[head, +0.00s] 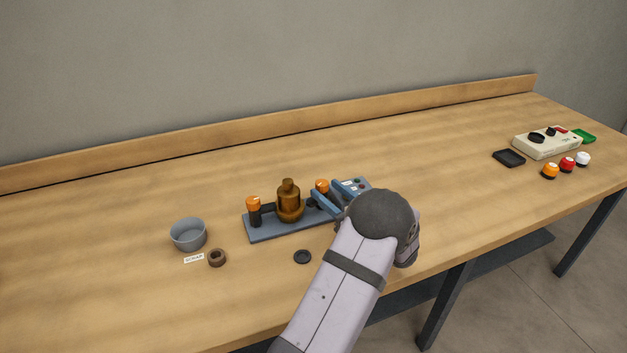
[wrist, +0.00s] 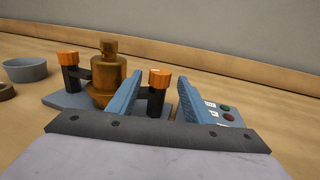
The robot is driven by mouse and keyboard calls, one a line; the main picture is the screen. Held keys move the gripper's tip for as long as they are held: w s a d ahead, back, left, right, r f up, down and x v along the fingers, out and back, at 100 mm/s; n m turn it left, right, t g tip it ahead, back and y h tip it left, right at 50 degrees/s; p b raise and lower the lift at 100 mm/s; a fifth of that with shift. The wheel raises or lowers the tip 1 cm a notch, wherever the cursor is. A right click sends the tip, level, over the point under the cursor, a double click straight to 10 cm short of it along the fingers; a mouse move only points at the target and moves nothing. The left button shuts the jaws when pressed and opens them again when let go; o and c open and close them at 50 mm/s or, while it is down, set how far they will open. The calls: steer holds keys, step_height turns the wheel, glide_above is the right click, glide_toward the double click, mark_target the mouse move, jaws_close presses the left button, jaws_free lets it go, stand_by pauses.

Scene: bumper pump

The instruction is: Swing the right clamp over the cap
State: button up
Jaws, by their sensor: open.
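The bronze pump body with its stepped cap (head: 289,186) stands upright on a blue-grey base plate (head: 262,236); it also shows in the wrist view (wrist: 106,80). The left clamp (head: 253,205), a dark post with an orange top, stands to its left, its dark arm reaching toward the body. The right clamp (head: 322,186) stands to the body's right. In the wrist view the right clamp's orange top (wrist: 159,78) appears between the blue fingers of my open gripper (wrist: 160,88). The left finger partly hides this clamp's arm, so I cannot tell where it ends.
A grey bowl (head: 188,235), a brown ring (head: 217,258) and a small dark disc (head: 303,257) lie near the plate. A panel with red and green buttons (wrist: 226,113) is right of the fingers. A beige control box (head: 547,144) and coloured buttons sit far right.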

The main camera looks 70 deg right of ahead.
steer(key=shift+p+x, duration=1.05)
steer(key=shift+x, duration=2.65)
steer(key=c, duration=1.1)
